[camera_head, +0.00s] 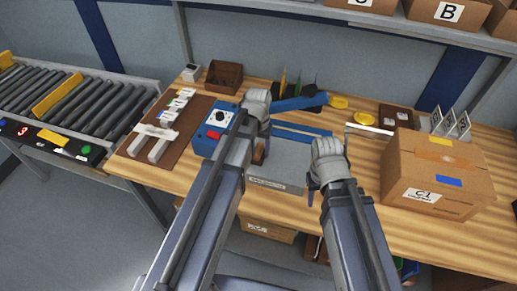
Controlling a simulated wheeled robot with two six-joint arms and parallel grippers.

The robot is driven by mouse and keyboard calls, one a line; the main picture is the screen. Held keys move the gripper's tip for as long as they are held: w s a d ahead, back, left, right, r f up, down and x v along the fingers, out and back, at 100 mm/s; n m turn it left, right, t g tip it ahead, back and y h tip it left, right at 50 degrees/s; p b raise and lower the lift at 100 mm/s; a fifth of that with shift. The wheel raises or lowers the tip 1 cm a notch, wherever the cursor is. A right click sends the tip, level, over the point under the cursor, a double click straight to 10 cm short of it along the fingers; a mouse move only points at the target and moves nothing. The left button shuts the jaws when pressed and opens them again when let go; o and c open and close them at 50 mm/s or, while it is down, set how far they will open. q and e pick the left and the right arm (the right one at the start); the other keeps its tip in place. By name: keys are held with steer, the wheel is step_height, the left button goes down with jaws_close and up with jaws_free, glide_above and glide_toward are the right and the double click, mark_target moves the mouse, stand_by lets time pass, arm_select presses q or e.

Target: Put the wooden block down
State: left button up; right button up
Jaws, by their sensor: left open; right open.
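A small brown piece (259,152), which looks like the wooden block, shows partly just below my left gripper, on or over the grey labelled fixture (275,184). My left arm and gripper hide much of it. My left gripper (262,128) is open, above and beside this piece; whether it touches it I cannot tell. My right gripper (315,182) is open and empty at the right edge of the fixture, apart from the brown piece.
A blue control box (213,130) stands left of the fixture; a blue bar (300,102) lies behind. A large cardboard box (437,175) stands close right of my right arm. A brown board (165,150) with parts and a roller conveyor (75,105) are left.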

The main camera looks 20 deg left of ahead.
mark_target(258, 148)
arm_select(q)
step_height(258, 148, up, 12)
steer(key=p, duration=1.2)
steer(key=s+d+m+y, duration=0.1)
steer(key=s+d+m, duration=0.2)
steer(key=s+d, duration=0.7)
steer(key=s, duration=0.4)
steer(key=shift+d+r, duration=0.2)
steer(key=shift+d, duration=0.05)
step_height(258, 148, down, 9)
steer(key=b, duration=0.8)
steer(key=shift+b, duration=0.4)
steer(key=shift+o, duration=0.3)
